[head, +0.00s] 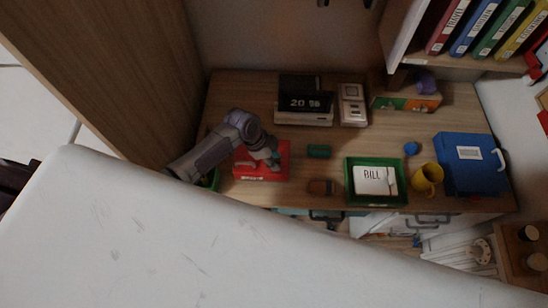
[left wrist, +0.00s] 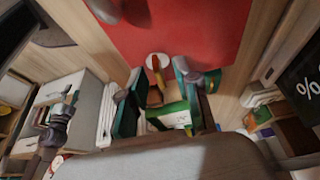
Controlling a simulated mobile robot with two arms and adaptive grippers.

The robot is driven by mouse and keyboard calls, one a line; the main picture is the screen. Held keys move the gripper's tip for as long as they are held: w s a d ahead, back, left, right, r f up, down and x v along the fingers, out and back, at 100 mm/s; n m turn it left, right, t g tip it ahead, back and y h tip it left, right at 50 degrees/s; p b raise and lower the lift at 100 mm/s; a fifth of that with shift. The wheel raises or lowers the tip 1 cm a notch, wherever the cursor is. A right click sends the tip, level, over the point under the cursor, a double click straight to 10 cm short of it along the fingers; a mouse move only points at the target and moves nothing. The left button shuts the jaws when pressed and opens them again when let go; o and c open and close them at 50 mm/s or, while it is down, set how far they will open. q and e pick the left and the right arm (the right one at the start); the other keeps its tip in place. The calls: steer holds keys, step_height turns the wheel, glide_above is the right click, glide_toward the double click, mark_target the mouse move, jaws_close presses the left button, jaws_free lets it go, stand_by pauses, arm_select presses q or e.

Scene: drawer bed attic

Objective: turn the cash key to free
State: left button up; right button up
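The red cash box (head: 245,170) lies on the wooden desk at the left in the head view. Its red face fills the top of the left wrist view (left wrist: 185,28). A round white lock with an orange-yellow key (left wrist: 156,64) shows on that face. My left gripper (head: 272,157) is over the right part of the box. In the left wrist view its two teal fingers (left wrist: 158,88) stand apart, with the key showing between them near the tips. I cannot tell whether either finger touches the key. The key is hidden in the head view.
A teal block (head: 318,151) and a brown object (head: 320,187) lie right of the box. Farther right are a green tray (head: 375,160), a yellow mug (head: 427,177) and a blue binder (head: 470,165).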

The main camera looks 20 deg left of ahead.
arm_select(q)
jaws_close()
stand_by(0.3)
steer(key=m+g+b, duration=0.1)
steer(key=m+b, duration=0.2)
steer(key=shift+w+a+f, duration=0.1)
steer(key=shift+w+f, duration=0.05)
steer(key=m+g+b, duration=0.2)
steer(key=m+b, duration=0.1)
steer(key=m, duration=0.2)
steer(key=shift+w+b, duration=0.1)
steer(key=shift+b, duration=0.3)
steer(key=m+b, duration=0.2)
steer(key=m+g+y+b, duration=0.1)
steer(key=m+b, duration=0.1)
steer(key=m, duration=0.1)
steer(key=shift+g, duration=0.3)
steer(key=shift+d+m+g+y+b, duration=0.15)
steer(key=shift+m+y+b, duration=0.45)
steer(key=shift+m, duration=0.65)
steer(key=shift+d+m+g+y+b, duration=0.1)
steer(key=shift+m+g+y+b, duration=0.25)
steer(key=shift+m+b, duration=0.7)
steer(key=shift+r+m, duration=0.2)
steer(key=shift+m, duration=0.1)
